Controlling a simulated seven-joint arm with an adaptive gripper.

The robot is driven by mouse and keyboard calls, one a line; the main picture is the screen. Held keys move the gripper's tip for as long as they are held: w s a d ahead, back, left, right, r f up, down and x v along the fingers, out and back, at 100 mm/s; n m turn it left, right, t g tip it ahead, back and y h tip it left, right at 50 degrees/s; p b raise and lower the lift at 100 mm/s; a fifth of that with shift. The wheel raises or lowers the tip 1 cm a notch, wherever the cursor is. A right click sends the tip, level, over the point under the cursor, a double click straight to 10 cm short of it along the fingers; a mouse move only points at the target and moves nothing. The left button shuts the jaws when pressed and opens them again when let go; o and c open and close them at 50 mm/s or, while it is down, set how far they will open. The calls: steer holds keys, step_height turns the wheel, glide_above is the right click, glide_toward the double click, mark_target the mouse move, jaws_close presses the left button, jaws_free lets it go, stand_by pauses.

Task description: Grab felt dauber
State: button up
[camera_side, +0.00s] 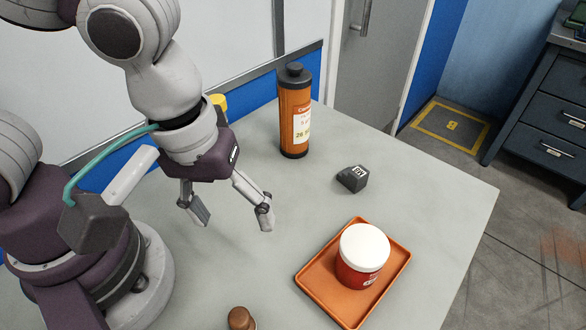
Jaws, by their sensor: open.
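My gripper (232,216) hangs over the grey bench at centre left, its two fingers spread apart with nothing between them. A small brown, round-topped thing (240,318) stands at the bottom edge of the picture, partly cut off. It may be the felt dauber, but I cannot tell for sure. It is well in front of my gripper and apart from it.
An orange tray (314,294) at the right holds a red jar (360,274) with a white lid. An orange-brown bottle (294,130) with a dark cap stands at the back. A dark grey block (353,180) lies between them. A yellow thing (218,102) is partly hidden behind my arm.

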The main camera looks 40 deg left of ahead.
mark_target(238, 316)
steer(key=s+d+f+n, duration=0.1)
steer(key=s+d+f, duration=0.1)
steer(key=s+d+f+n+g, duration=0.1)
steer(key=s, duration=0.1)
steer(key=shift+s+d+f+y, duration=0.25)
steer(key=shift+d+f+y, duration=0.05)
steer(key=shift+d+f, duration=0.1)
step_height(238, 316, down, 10)
steer(key=shift+s+d+r, duration=0.1)
steer(key=shift+d+r, duration=0.05)
steer(key=shift+r, duration=0.05)
steer(key=shift+c, duration=0.4)
jaws_close()
